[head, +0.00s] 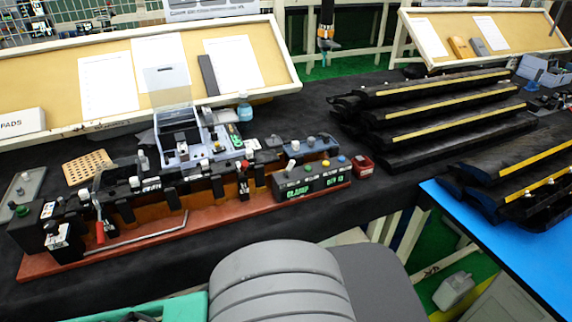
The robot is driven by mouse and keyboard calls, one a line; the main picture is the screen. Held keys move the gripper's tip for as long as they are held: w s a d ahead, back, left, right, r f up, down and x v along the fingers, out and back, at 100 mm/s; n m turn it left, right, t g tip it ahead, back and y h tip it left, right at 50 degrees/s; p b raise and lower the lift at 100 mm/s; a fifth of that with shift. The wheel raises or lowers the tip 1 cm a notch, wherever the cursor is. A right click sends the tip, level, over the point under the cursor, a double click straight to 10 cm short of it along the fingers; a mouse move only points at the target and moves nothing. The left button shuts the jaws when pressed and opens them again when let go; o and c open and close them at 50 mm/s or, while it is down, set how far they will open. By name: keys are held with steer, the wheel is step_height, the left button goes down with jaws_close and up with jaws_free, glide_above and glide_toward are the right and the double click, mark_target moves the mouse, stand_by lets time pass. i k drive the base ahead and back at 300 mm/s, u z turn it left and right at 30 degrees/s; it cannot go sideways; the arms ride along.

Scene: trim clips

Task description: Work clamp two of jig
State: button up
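The jig (160,238) is a long reddish-brown base across the left of the black bench, with a row of black blocks and pale knobs. One clamp with a red handle (99,232) stands near its left end, beside a bent metal rod. Another clamp with a red tip (243,183) stands right of the middle. I cannot read which is clamp two, nor tell whether either is closed. A black control box (312,183) with green lettering, partly reading "CLAMP", and coloured buttons sits at the right end. My gripper is not in view.
A grey device with a clear cover (190,140) stands behind the jig. A red box (363,165) sits right of the control box. Stacked black trim strips (440,115) fill the bench's right part. A blue-topped table (500,255) is at right. A grey rounded form (278,285) blocks the lower middle.

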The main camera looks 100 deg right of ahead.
mark_target(241, 167)
steer(key=z, duration=1.05)
steer(key=k, duration=0.4)
steer(key=z, duration=0.1)
